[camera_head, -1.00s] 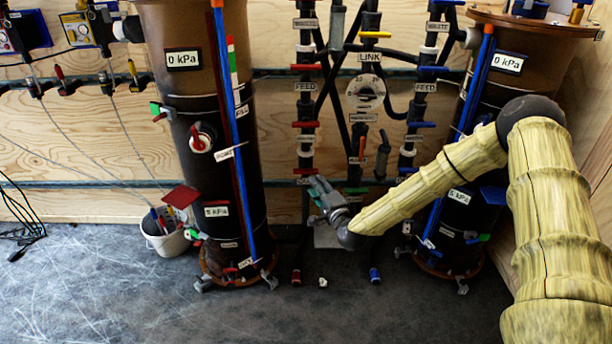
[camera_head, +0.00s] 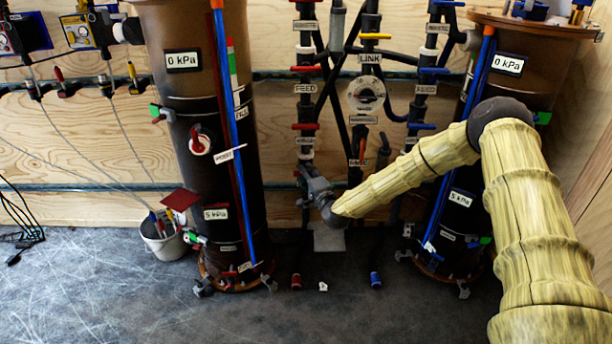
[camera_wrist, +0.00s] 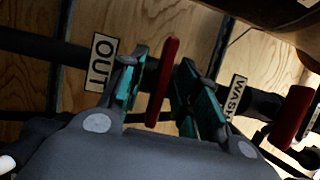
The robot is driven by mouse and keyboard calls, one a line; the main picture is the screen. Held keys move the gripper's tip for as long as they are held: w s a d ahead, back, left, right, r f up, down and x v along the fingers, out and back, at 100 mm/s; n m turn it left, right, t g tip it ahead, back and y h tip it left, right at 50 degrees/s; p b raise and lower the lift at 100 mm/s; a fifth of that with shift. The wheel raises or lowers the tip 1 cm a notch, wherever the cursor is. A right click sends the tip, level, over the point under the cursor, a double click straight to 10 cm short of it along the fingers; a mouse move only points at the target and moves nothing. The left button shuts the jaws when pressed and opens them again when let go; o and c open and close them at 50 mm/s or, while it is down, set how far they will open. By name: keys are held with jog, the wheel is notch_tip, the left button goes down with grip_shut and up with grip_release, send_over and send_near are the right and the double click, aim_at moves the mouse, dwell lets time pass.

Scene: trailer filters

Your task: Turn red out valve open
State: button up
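The red out valve handle (camera_wrist: 163,82) is a thin flat bar seen in the wrist view, next to the white OUT label (camera_wrist: 101,62) on a dark pipe. My gripper (camera_wrist: 161,68) is open, with one teal finger on each side of the handle. A gap shows on the left side; the right finger is close to the bar, and I cannot tell whether it touches. In the head view my gripper (camera_head: 303,170) is at the lower part of the left pipe column and hides the out valve there.
A second red handle (camera_wrist: 293,118) is near the WASH label (camera_wrist: 235,95). Another red valve (camera_head: 305,126) is above my gripper on the same column. A large dark filter column (camera_head: 215,120) stands to the left, beside a white bucket (camera_head: 165,243). The floor in front is mostly clear.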

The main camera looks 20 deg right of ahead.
grip_shut()
jog(key=shift+n+p, duration=0.3)
jog(key=shift+r+n+g+p, duration=0.2)
jog(key=shift+n+g+p, duration=0.2)
jog(key=shift+n+p, duration=0.4)
jog(key=n+g+h+p, duration=0.1)
jog(key=n+p, duration=0.2)
jog(key=shift+a+n+g+p, duration=0.1)
jog(key=shift+n+g+p, duration=0.2)
jog(key=shift+p, duration=0.05)
jog(key=n+h+p, duration=0.1)
jog(key=n+p, duration=0.1)
jog(key=n+g+h+p, duration=0.1)
jog(key=n+p, duration=0.1)
jog(key=shift+f+g, duration=0.1)
jog(key=shift+g, duration=0.2)
jog(key=shift+f+n+g+h+p, duration=0.15)
jog(key=shift+n+g+h+p, duration=0.55)
jog(key=shift+n+h, duration=0.85)
jog(key=shift+s+n+y, duration=0.1)
jog(key=shift+n+y, duration=0.25)
jog(key=shift+n, duration=0.1)
